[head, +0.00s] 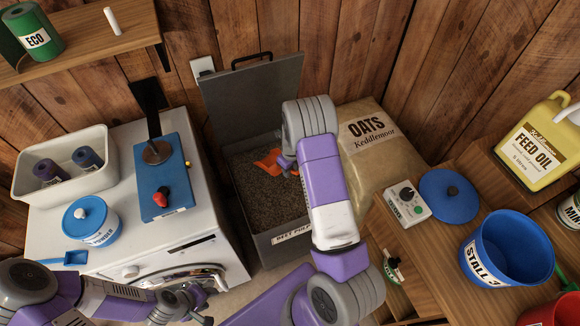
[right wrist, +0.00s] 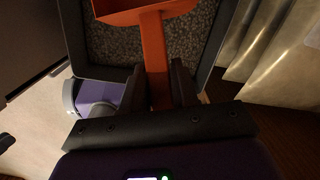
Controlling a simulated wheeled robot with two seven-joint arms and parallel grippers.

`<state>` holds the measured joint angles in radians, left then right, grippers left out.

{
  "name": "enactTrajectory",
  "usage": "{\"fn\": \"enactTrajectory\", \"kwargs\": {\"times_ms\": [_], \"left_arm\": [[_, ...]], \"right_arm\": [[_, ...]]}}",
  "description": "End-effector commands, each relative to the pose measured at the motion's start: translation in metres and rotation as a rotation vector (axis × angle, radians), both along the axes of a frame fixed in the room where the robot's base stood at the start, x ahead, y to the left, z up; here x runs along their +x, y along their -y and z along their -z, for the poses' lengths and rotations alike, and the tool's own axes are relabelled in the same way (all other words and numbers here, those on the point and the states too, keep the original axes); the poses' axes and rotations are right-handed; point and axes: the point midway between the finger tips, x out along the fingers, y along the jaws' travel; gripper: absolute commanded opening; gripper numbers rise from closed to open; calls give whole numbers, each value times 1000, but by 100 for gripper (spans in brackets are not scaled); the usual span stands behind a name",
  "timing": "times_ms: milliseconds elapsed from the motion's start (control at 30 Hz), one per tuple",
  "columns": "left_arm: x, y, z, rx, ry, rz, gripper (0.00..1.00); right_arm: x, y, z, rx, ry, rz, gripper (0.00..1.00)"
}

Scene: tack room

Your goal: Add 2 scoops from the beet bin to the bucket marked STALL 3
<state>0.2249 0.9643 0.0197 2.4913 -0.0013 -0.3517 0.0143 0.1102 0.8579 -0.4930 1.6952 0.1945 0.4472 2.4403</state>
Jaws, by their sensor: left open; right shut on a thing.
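The beet bin (head: 268,250) is a grey box with its lid (head: 255,95) up, holding dark brown pellets. Its label is partly hidden by my right arm. An orange scoop (head: 266,162) is inside the bin opening, near the back. My right gripper (head: 286,162) is shut on its handle, which also shows in the right wrist view (right wrist: 154,50). Whether the scoop holds pellets I cannot tell. The blue bucket marked STALL 3 (head: 535,268) stands open on the wooden bench at right; its visible inside looks empty. My left gripper (head: 188,306) is open and empty, low in front of the washer.
An oats sack (head: 375,150) leans right of the bin. A white timer (head: 404,202) and blue lid (head: 447,196) lie left of the bucket. A feed oil jug (head: 535,140) and red bucket (head: 555,310) are nearby. The white washer (head: 150,245) stands left of the bin.

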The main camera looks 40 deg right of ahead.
Motion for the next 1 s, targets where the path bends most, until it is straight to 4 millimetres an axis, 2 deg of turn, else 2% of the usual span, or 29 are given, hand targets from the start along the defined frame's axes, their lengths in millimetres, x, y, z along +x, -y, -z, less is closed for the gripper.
{"fn": "enactTrajectory", "kwargs": {"times_ms": [100,567,1000], "left_arm": [[0,0,10,0,0,0,43],[0,0,41,0,1,0,43],[0,0,78,0,1,0,43]], "right_arm": [[3,0,15,-3,-24,-2,0],[11,-2,61,-14,-121,-2,0],[20,-2,105,-24,-212,-2,0]]}}
